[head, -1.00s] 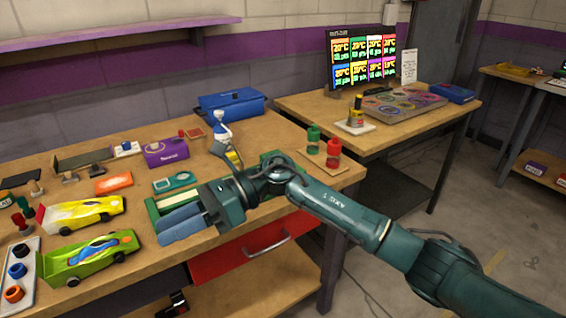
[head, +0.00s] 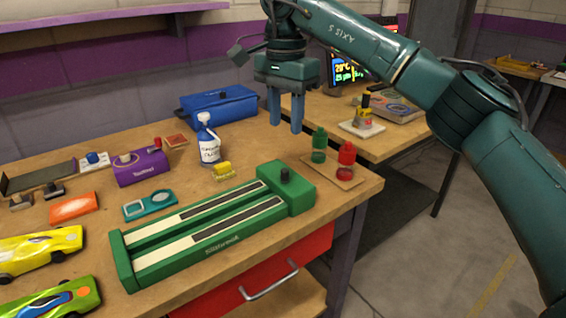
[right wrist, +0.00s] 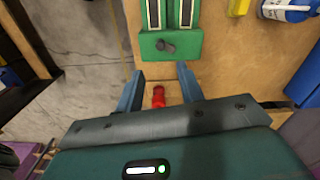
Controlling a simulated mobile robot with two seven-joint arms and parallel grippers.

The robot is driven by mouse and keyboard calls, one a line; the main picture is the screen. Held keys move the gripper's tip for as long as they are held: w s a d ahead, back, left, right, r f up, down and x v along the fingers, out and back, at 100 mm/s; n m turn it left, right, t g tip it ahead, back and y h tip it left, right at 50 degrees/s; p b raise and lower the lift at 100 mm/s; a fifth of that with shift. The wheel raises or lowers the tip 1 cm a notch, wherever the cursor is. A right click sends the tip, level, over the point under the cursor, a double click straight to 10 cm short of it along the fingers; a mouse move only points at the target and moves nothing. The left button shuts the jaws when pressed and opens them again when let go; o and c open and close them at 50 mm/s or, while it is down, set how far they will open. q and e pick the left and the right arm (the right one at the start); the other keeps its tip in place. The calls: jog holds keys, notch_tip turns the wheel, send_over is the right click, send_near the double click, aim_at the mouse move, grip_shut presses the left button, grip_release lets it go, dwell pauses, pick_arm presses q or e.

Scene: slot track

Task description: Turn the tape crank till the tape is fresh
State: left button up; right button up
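The green tape unit (head: 217,218) lies on the workbench, with two lanes of dark and pale tape and a block at its right end. The dark crank knob (head: 285,175) stands on that block; in the right wrist view it shows as a dark crank (right wrist: 165,46) on the green block. Both lanes show dark tape toward the crank and pale tape toward the left. My right gripper (head: 286,124) is open and empty, fingers down, above the bench behind the crank. In the right wrist view its fingers (right wrist: 160,74) stand apart, with the crank beyond them. My left gripper is not in view.
Green (head: 319,145) and red (head: 346,160) bottles stand on a small board right of the unit. A white bottle (head: 208,142) and a yellow block (head: 223,171) sit behind it. Two toy cars (head: 40,250) lie left. A blue box (head: 222,105) stands at the back.

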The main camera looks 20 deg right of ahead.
aim_at(285, 170)
notch_tip(285, 170, down, 11)
jog(key=shift+r+b, duration=0.1)
jog(key=shift+b, duration=0.4)
jog(key=shift+c, duration=0.6)
grip_shut()
